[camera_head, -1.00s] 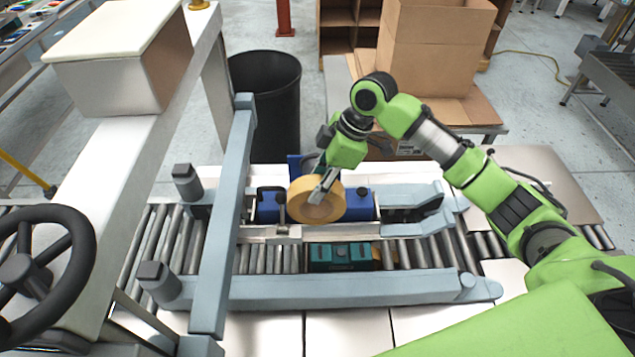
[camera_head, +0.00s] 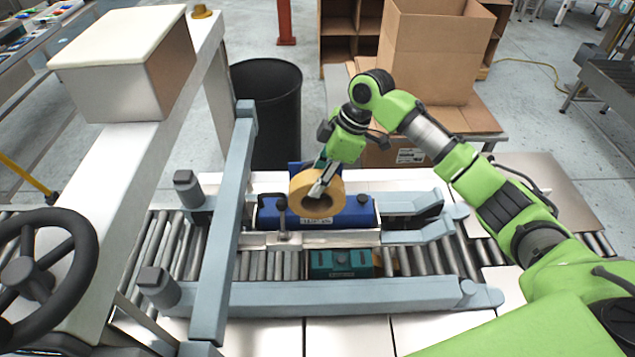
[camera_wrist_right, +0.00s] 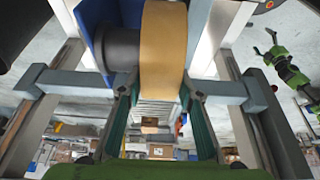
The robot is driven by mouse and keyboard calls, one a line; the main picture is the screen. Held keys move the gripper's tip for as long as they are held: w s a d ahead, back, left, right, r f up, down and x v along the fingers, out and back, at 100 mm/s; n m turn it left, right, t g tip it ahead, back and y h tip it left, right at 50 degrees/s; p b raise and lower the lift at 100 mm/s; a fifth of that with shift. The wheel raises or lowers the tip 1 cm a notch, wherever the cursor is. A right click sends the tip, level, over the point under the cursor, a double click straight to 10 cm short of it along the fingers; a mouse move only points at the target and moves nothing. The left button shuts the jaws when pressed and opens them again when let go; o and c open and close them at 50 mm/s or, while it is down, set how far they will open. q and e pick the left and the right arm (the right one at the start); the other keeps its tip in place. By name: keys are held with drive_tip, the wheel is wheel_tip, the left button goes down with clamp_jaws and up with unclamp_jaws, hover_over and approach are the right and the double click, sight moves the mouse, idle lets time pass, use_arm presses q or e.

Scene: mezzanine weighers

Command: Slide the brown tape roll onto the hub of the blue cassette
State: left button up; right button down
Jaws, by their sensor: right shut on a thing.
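The brown tape roll (camera_head: 332,186) is held by my right gripper (camera_head: 319,188), which is shut on its rim. In the head view the roll covers the middle of the blue cassette (camera_head: 361,214), which lies on the machine's bed. In the right wrist view the roll (camera_wrist_right: 163,50) sits between the fingers of the right gripper (camera_wrist_right: 162,110). The dark hub (camera_wrist_right: 115,50) is beside the roll, between it and the blue backplate (camera_wrist_right: 88,22). I cannot tell whether the roll is around the hub's end. My left gripper is not in view.
Grey-blue side rails (camera_head: 330,293) and an overhead bar (camera_head: 232,215) frame the roller conveyor. A dark knob post (camera_head: 282,220) stands just left of the roll. A teal unit (camera_head: 340,263) sits in front of the cassette. A black bin (camera_head: 268,110) and cardboard box (camera_head: 432,55) stand behind.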

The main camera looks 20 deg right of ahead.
drive_tip(key=shift+w+d+f, duration=0.15)
drive_tip(key=shift+w, duration=0.55)
drive_tip(key=shift+w, duration=0.1)
drive_tip(key=shift+w+d, duration=0.35)
drive_tip(key=shift+w, duration=0.45)
drive_tip(key=shift+s+f, duration=0.1)
drive_tip(key=shift+f, duration=0.2)
drive_tip(key=c, duration=1.4)
unclamp_jaws()
drive_tip(key=shift+f, duration=0.1)
